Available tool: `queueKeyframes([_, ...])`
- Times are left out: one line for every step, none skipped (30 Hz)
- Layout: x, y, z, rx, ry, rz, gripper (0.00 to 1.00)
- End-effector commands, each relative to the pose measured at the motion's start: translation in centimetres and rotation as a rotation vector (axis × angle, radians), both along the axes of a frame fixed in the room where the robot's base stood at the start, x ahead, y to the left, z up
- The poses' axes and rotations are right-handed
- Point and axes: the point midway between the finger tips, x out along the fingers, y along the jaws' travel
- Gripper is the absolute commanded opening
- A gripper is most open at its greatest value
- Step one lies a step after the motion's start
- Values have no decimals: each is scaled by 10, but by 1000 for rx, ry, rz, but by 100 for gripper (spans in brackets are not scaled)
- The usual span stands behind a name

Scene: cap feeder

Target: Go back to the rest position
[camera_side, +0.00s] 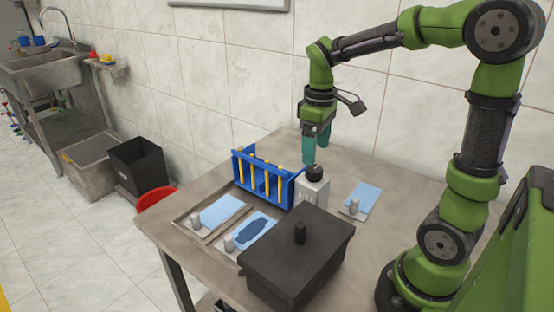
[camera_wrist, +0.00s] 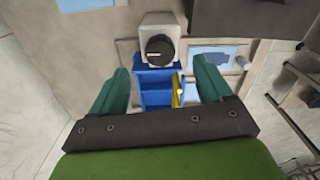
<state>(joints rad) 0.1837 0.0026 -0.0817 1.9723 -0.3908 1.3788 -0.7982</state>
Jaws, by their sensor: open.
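My gripper (camera_side: 316,146) hangs from the green arm above the back of the table, with its teal fingers pointing down. In the wrist view its two teal fingers (camera_wrist: 162,92) are spread apart with nothing held between them. A white bottle with a black cap (camera_side: 312,185) stands on the table just below and close to the fingers in the side view. The bottle (camera_wrist: 158,40) shows beyond the fingertips in the wrist view. A blue rack (camera_side: 274,187) with several yellow-orange sticks stands left of the bottle; part of it shows between the fingers in the wrist view.
A large dark box (camera_side: 285,262) with a knob on top sits at the table's front. Trays with blue pieces (camera_side: 218,212) lie left of it. Another blue piece (camera_side: 365,194) lies right of the bottle. The wall (camera_side: 230,80) is behind; the table's right side has bare room.

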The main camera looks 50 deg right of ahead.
Motion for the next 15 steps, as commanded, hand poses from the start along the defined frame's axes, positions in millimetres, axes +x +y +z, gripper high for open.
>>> queueKeyframes([0,0,3,0,-1,0,79])
queueKeyframes([0,0,5,0,-1,-1,79])
queueKeyframes([0,0,6,0,-1,-1,79])
queueKeyframes([0,0,7,-1,-1,-1,79])
queueKeyframes([0,0,7,-1,-1,-1,79])
queueKeyframes([0,0,8,-1,0,-1,79])
queueKeyframes([0,0,8,-1,0,-1,79])
queueKeyframes([0,0,8,-1,0,-1,79])
queueKeyframes([0,0,8,-1,0,-1,79])
queueKeyframes([0,0,8,-1,0,-1,79])
queueKeyframes([0,0,8,0,0,-1,79])
queueKeyframes([0,0,8,0,0,-1,79])
queueKeyframes([0,0,8,0,0,-3,79])
queueKeyframes([0,0,8,-1,0,-7,79])
queueKeyframes([0,0,8,-3,-3,-19,79])
